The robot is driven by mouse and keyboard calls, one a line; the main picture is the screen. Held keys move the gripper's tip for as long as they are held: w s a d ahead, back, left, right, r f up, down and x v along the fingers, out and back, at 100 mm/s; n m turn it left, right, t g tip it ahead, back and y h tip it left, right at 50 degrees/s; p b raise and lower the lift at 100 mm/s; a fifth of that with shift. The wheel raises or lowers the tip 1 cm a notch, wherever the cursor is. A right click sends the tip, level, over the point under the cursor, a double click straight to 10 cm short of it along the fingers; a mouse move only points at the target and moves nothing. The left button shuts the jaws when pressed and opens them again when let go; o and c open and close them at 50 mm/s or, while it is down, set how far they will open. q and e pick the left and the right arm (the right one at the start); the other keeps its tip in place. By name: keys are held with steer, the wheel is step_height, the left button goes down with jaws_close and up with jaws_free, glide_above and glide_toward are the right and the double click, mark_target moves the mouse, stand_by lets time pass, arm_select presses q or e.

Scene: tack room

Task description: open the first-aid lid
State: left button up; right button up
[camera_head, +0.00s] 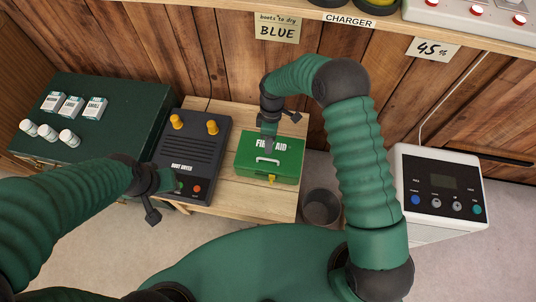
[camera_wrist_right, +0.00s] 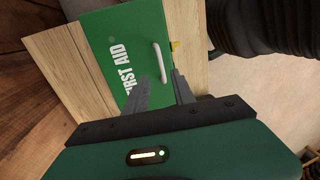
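The green first-aid box (camera_head: 290,165) stands on the wooden bench with its lid down. It has a white handle (camera_head: 267,160) on top and a yellow latch (camera_head: 272,179) at its front edge. My right gripper (camera_head: 268,143) is over the box, near the lettering and handle, and hides part of the lid.
The black boot dryer (camera_head: 195,150) with two yellow knobs stands left of the box. A dark green chest (camera_head: 60,115) carries cartons and white bottles. A dark bin (camera_head: 321,207) and a white control unit (camera_head: 440,165) are to the right. A shelf runs above.

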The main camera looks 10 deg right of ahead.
glide_above(269, 162)
steer(key=f, duration=0.6)
steer(key=shift+d+f+b, duration=0.2)
steer(key=shift+d+b, duration=0.1)
steer(key=shift+a+f, duration=0.2)
steer(key=shift+f, duration=0.1)
steer(key=shift+d, duration=0.1)
jaws_close()
steer(key=shift+w+r, duration=0.1)
steer(key=shift+w, duration=0.05)
stand_by(0.4)
